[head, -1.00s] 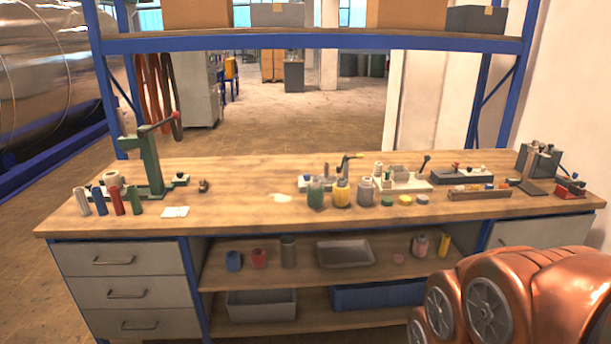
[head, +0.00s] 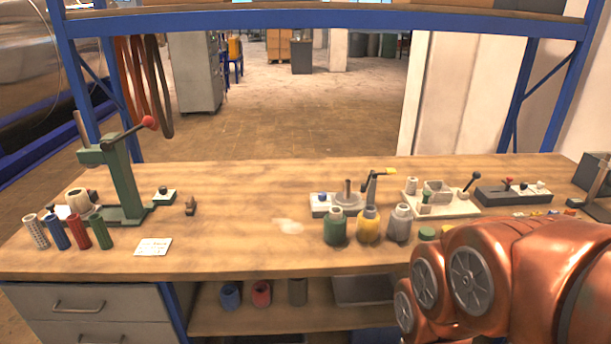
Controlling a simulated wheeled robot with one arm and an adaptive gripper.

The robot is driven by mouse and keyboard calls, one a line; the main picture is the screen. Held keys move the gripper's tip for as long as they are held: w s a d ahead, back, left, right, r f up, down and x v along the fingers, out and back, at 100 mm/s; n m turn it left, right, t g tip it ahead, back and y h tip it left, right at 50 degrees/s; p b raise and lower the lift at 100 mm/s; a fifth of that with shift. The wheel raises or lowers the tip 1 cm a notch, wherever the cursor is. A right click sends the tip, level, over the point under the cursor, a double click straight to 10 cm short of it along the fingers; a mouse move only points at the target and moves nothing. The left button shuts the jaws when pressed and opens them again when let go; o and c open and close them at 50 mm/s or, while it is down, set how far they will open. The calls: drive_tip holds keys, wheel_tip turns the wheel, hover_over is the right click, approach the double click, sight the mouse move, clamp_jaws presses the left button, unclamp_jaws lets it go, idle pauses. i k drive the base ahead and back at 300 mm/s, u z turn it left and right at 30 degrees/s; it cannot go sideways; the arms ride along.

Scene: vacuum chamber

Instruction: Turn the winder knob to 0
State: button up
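What looks like the winder (head: 347,204) stands at the middle right of the bench. It has a light base, a round grey platform with an upright post, and a dark crank arm with a yellow grip behind it. A small blue knob (head: 322,197) sits on the left of its base. The knob's setting and any markings are too small to read. My gripper is not in view; only my copper-coloured arm shows at the lower right.
Green, yellow and grey spools or bottles (head: 368,226) stand just in front of the winder. A green lever press (head: 124,178) stands left, with several coloured cylinders (head: 80,231) and a white card (head: 153,247). Other fixtures (head: 440,198) stand right. The bench centre (head: 250,200) is mostly clear.

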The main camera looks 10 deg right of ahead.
sight(322, 196)
drive_tip(key=u, duration=0.15)
drive_tip(key=i, duration=1.3)
drive_tip(key=u, duration=0.1)
